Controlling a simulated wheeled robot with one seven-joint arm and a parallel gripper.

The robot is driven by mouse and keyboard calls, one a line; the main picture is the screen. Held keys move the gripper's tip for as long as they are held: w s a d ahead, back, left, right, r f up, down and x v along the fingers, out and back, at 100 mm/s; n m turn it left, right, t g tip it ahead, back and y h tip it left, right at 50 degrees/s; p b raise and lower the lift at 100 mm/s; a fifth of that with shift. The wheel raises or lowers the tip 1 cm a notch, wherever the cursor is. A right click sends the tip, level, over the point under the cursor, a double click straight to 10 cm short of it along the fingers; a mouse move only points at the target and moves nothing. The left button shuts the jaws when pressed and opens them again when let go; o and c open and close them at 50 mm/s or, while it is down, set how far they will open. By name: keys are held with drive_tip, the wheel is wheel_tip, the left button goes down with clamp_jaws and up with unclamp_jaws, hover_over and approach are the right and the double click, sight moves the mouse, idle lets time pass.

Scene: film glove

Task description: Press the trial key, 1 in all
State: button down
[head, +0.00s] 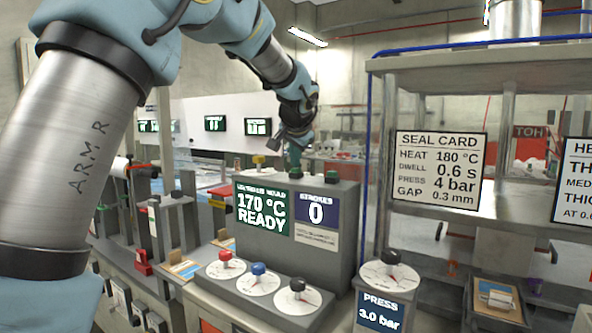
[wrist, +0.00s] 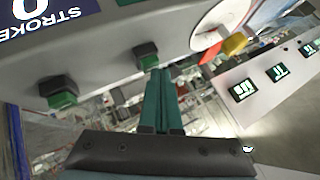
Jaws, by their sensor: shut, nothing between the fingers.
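A grey console (head: 345,215) carries a green screen (head: 263,210) reading 170 °C READY and a blue counter (head: 316,211) reading STROKES 0. Two green keys with dark collars stand on its top: one at the right (head: 331,177), also in the wrist view (wrist: 62,95), and one (wrist: 147,56) nearer my fingers. No label shows which is the trial key. My gripper (head: 295,160) is shut and empty, pointing down over the console top. In the wrist view its green fingertips (wrist: 158,72) are right by the nearer key; I cannot tell whether they touch.
A yellow knob (head: 258,160) stands left of my gripper. Red (head: 225,256), blue (head: 258,269) and black (head: 297,285) knobs on dials line the front. A PRESS dial (head: 388,277) reads 3.0 bar. A seal card (head: 438,170) hangs on the shelf at right.

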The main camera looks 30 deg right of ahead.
drive_tip(key=shift+f, duration=0.2)
drive_tip(key=shift+r, duration=0.1)
drive_tip(key=shift+r+p, duration=0.6)
drive_tip(key=shift+r, duration=0.25)
drive_tip(key=shift+r, duration=0.15)
wheel_tip(320, 180, up, 5)
drive_tip(key=p, duration=0.3)
drive_tip(key=shift+p, duration=0.4)
idle(0.4)
